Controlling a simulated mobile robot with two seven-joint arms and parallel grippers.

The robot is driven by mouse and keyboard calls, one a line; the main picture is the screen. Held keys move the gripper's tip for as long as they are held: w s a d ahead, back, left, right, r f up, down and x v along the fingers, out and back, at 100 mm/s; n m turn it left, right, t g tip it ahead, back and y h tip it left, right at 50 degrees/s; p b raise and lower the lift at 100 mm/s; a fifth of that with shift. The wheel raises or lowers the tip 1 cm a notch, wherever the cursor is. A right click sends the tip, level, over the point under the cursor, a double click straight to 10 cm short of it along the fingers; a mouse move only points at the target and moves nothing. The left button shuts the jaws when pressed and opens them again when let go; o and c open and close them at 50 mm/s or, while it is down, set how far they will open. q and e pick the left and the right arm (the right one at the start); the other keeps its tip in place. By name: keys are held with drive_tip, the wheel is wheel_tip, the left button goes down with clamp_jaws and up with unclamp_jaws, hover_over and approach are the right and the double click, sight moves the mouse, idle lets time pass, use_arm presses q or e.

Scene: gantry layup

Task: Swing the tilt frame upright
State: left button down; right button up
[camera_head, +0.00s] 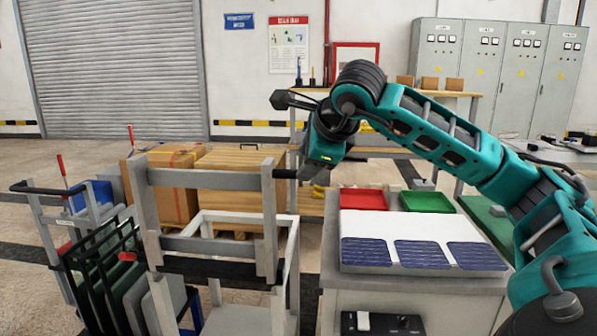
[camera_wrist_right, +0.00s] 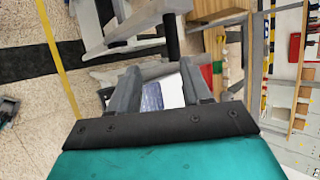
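The tilt frame (camera_head: 204,178) is a grey frame with two posts and two crossbars, with a black strip along its lower edge. It stands close to upright, leaning slightly, on a pale stand (camera_head: 293,255). A short black handle (camera_head: 284,174) sticks out from its right post; it also shows in the right wrist view (camera_wrist_right: 171,36). My right gripper (camera_head: 314,178) is just right of the handle's end in the head view. In the right wrist view its fingers (camera_wrist_right: 158,75) are apart with nothing between them, and the handle lies beyond the fingertips. My left gripper is not in view.
A grey workbench (camera_head: 400,292) at the right holds a white panel with blue cells (camera_head: 422,254), a red tray (camera_head: 363,200) and a green tray (camera_head: 428,202). A cart with black panels (camera_head: 95,265) stands at the left. Cardboard boxes (camera_head: 165,190) stand behind the frame.

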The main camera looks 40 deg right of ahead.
drive_tip(key=v, duration=0.4)
idle(0.5)
